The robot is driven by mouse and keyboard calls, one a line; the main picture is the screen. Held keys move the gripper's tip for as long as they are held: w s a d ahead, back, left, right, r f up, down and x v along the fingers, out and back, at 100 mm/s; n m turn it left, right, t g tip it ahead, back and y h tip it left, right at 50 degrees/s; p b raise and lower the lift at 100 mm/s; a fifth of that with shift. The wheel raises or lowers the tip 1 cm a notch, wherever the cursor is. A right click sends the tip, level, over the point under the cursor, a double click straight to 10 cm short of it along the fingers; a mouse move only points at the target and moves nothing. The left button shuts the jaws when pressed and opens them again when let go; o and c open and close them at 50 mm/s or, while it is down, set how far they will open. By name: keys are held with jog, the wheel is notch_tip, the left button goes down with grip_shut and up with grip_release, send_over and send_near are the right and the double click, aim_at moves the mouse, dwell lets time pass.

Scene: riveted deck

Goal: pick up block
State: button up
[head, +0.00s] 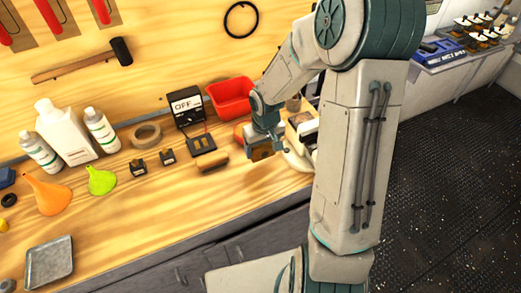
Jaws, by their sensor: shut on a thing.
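My gripper (266,148) hangs at the end of my bent arm, over the right part of the wooden workbench (180,205). It is shut on a small brown block (261,153), which shows between and below the fingers. The block appears raised above the bench top near its front edge, though the exact height is hard to tell. Part of the block is hidden by the fingers.
White bottles (62,132), an orange funnel (48,193) and a grey tray (49,262) stand left. The front-middle bench is clear.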

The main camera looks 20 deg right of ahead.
jog(key=s+d+r, duration=0.2)
jog(key=s+r, duration=0.4)
jog(key=s, duration=0.4)
jog(key=shift+p, duration=0.4)
